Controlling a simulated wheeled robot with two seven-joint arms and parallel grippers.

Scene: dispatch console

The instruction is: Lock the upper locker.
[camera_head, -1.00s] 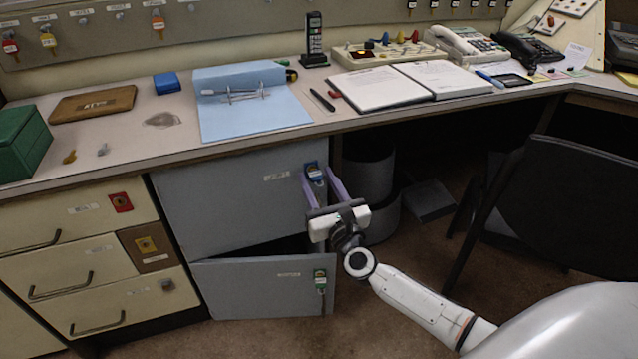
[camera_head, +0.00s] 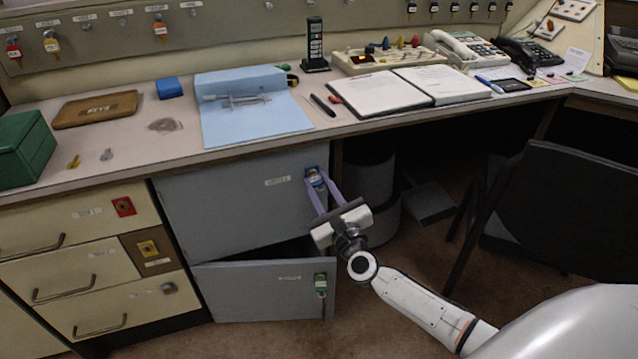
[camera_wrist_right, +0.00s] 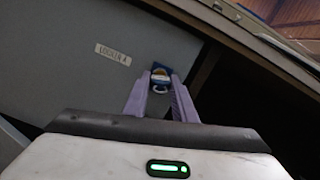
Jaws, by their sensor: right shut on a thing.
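The upper locker (camera_head: 235,205) is a grey door under the desk, and it looks closed. The fingertips also show in the right wrist view (camera_wrist_right: 161,84). The keyhole is hidden behind the tag and fingers. My left gripper is out of view.
Below, the lower locker door (camera_head: 255,292) stands ajar with a green-tagged key (camera_head: 320,284) at its lock. Cream drawers (camera_head: 80,265) are to the left. A dark chair (camera_head: 565,210) stands to the right. The desk edge runs above the gripper.

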